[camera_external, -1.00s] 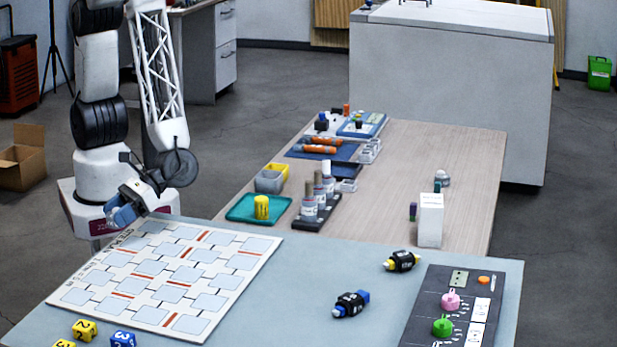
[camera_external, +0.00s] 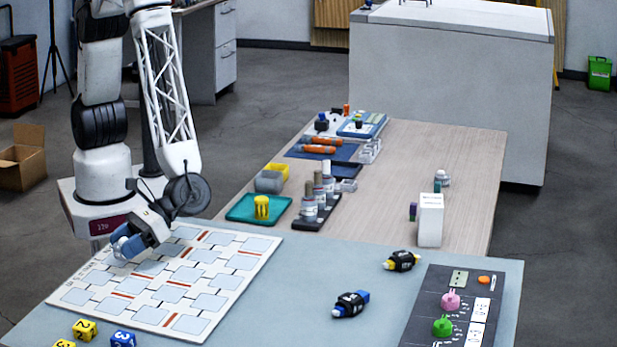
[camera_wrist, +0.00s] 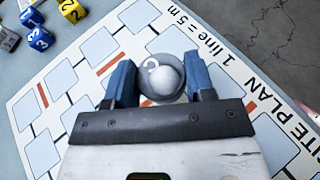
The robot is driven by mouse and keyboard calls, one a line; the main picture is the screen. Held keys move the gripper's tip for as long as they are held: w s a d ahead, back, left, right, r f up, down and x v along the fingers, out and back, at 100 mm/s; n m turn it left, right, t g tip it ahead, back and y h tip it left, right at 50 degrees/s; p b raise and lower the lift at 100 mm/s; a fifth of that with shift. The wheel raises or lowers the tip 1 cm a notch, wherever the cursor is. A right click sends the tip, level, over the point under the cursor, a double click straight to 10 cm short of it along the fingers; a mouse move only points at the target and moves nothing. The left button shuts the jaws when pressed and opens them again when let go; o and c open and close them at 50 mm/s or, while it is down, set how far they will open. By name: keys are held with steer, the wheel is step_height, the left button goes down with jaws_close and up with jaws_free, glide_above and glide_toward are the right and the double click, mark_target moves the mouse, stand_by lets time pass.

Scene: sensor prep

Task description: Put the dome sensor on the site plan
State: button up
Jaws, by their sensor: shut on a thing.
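The site plan (camera_external: 231,271) is a white board with pale blue squares and red bars, lying flat on the near table. It also shows in the wrist view (camera_wrist: 232,44). My gripper (camera_external: 124,247) is over the plan's far left part. In the wrist view, its blue fingers (camera_wrist: 160,84) are shut on the dome sensor (camera_wrist: 167,76), a grey disc with a pale dome. In the external view the dome sensor (camera_external: 117,249) is partly hidden by the fingers. I cannot tell whether it touches the plan.
Yellow and blue number dice (camera_external: 84,329) lie by the plan's near edge. A dark panel (camera_external: 420,310) is farther right. The table between plan and markers is clear.

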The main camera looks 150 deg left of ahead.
steer(key=shift+f, duration=0.15)
steer(key=shift+f, duration=1.6)
steer(key=shift+f, duration=0.15)
steer(key=o, duration=0.9)
steer(key=shift+v, duration=6.05)
